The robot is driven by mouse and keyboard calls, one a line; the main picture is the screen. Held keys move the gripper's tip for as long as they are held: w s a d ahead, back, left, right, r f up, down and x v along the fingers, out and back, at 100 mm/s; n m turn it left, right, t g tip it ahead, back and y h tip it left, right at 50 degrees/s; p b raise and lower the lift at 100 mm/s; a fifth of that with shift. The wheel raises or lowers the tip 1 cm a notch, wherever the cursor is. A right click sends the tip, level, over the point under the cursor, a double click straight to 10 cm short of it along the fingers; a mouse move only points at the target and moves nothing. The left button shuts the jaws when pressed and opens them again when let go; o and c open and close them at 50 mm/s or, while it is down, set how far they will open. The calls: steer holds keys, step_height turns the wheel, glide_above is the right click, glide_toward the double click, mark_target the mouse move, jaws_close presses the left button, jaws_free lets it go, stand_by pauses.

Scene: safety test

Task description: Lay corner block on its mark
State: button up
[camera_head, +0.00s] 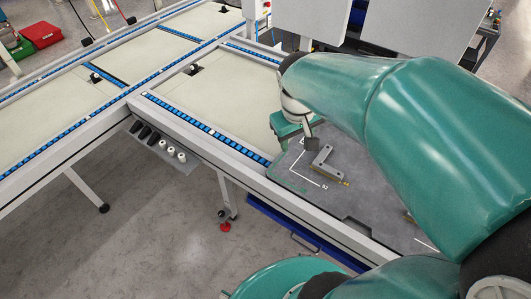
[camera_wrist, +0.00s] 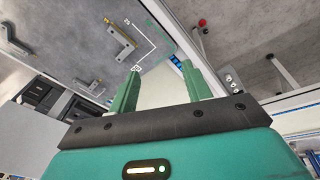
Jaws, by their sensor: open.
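A grey L-shaped corner block (camera_head: 323,162) with a brass-coloured end lies flat on the dark grey plate (camera_head: 368,185). A white L-shaped mark (camera_head: 306,177) is drawn beside it, near the plate's left edge. The block sits inside the mark's angle, apart from its lines. The block (camera_wrist: 122,43) and mark (camera_wrist: 152,46) also show in the wrist view. My gripper (camera_wrist: 160,67) is open, with nothing between its fingers. In the head view my gripper (camera_head: 296,130) is above the plate's far left part, beside the block, partly hidden by my arm.
A second L-shaped block (camera_wrist: 88,87) lies on the plate in the wrist view. Conveyor lanes with blue rollers (camera_head: 215,131) and pale panels run left of the plate. A red bin (camera_head: 40,35) stands far left. My arm hides the plate's right side.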

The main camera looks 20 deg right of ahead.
steer(key=s+a+r+t+y, duration=0.1)
steer(key=s+a+r+t, duration=0.2)
steer(key=s+a+r, duration=0.3)
steer(key=s+a, duration=0.1)
steer(key=a, duration=0.4)
steer(key=shift+s+r+t+y, duration=0.2)
steer(key=shift+t+y, duration=0.1)
steer(key=shift+t, duration=0.1)
steer(key=shift+w, duration=0.1)
stand_by(0.3)
steer(key=shift+c, duration=1.3)
